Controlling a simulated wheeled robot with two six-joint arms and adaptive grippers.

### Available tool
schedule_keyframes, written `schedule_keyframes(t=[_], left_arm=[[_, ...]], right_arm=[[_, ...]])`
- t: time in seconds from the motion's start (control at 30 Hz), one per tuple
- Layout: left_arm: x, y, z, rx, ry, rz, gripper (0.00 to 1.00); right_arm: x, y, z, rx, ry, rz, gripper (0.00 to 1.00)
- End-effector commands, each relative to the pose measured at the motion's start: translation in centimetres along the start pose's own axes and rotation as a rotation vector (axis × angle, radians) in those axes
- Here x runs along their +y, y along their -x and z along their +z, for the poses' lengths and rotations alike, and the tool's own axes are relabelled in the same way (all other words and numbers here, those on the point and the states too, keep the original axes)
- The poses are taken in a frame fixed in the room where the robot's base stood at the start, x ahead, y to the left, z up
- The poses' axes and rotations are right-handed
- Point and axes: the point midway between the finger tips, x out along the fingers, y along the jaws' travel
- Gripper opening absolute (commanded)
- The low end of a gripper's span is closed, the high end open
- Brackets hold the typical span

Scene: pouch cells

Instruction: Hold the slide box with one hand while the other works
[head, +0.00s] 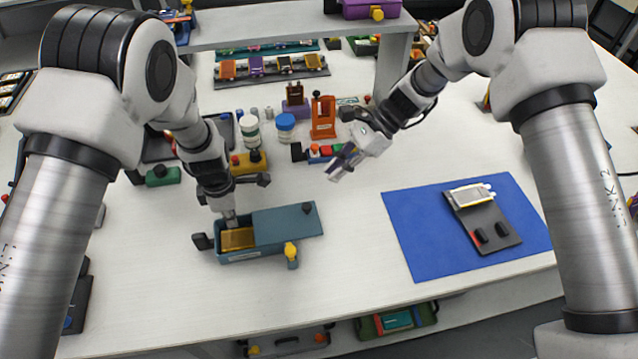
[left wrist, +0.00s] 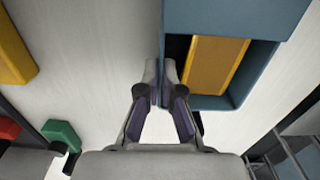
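The slide box (head: 268,251) is teal and stands on the white table at front left, its lid (head: 285,222) slid to the right. A gold pouch (head: 238,239) lies in the uncovered left part. In the left wrist view the box wall (left wrist: 215,103) and the gold pouch (left wrist: 215,62) show beside my fingers. My left gripper (head: 231,221) is at the box's far wall; its fingers (left wrist: 161,75) are nearly together, apparently with the thin wall between them. My right gripper (head: 338,168) hangs above the table, behind and right of the box; its finger gap is unclear.
A blue mat (head: 410,225) at right bears a dark tray (head: 485,222) with a silver pouch cell (head: 468,195). An orange holder (head: 323,118), jars (head: 285,127) and a yellow block (head: 247,164) stand behind the box. The table between box and mat is clear.

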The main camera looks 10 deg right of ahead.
Motion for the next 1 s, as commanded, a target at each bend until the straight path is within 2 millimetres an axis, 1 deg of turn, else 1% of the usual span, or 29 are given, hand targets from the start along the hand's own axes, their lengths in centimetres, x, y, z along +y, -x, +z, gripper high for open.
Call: schedule_keyframes(t=[0.03, 0.07, 0.17, 0.23, 0.27, 0.3, 0.33, 0.37, 0.43, 0.5, 0.6, 0.7, 0.77, 0.87, 1.0], left_arm=[[0.0, 0.0, 0.0, 0.0, 0.0, 0.0, 0.0], [0.0, 0.0, 0.0, 0.0, 0.0, 0.0, 0.0], [0.0, 0.0, 0.0, 0.0, 0.0, 0.0, 0.0], [0.0, 0.0, 0.0, 0.0, 0.0, 0.0, 0.0], [0.0, 0.0, 0.0, 0.0, -0.001, 0.0, 0.0], [0.0, 0.0, 0.0, 0.0, -0.001, 0.0, 0.0], [0.0, 0.0, 0.0, 0.0, -0.001, 0.0, 0.0], [0.0, 0.0, 0.0, 0.0, -0.001, 0.0, 0.0], [0.0, 0.0, 0.0, 0.0, -0.001, 0.001, 0.0], [0.0, 0.1, 0.0, 0.0, -0.001, 0.001, 0.0], [0.0, 0.1, 0.0, 0.0, -0.001, 0.0, 0.0], [0.0, 0.1, 0.0, 0.0, -0.001, 0.0, 0.0], [0.0, 0.1, 0.0, 0.0, -0.001, 0.0, 0.0], [0.0, 0.0, 0.0, 0.0, -0.001, 0.0, 0.0], [0.0, 0.0, 0.0, 0.0, -0.001, 0.0, 0.0]], right_arm=[[0.4, -0.2, 0.0, -0.021, -0.007, 0.006, 0.39], [0.9, -0.6, 0.0, -0.048, -0.015, 0.01, 0.5], [3.3, -2.9, 0.4, -0.215, -0.053, 0.014, 0.51], [5.4, -4.8, 1.0, -0.393, -0.098, -0.024, 0.51], [6.2, -5.4, 1.2, -0.475, -0.122, -0.059, 0.51], [7.0, -6.1, 1.3, -0.578, -0.155, -0.125, 0.51], [7.6, -6.4, 1.2, -0.646, -0.182, -0.186, 0.51], [8.0, -6.6, 1.0, -0.703, -0.21, -0.258, 0.51], [8.8, -6.8, -0.2, -0.783, -0.27, -0.441, 0.51], [9.6, -6.6, -1.9, -0.798, -0.317, -0.619, 0.51], [10.6, -6.3, -4.1, -0.761, -0.359, -0.802, 0.51], [10.9, -6.2, -5.1, -0.725, -0.369, -0.883, 0.51], [10.6, -6.3, -5.1, -0.718, -0.367, -0.896, 0.51], [9.4, -7.0, -4.4, -0.718, -0.363, -0.893, 0.51], [6.7, -8.4, -3.0, -0.72, -0.36, -0.89, 0.51]])
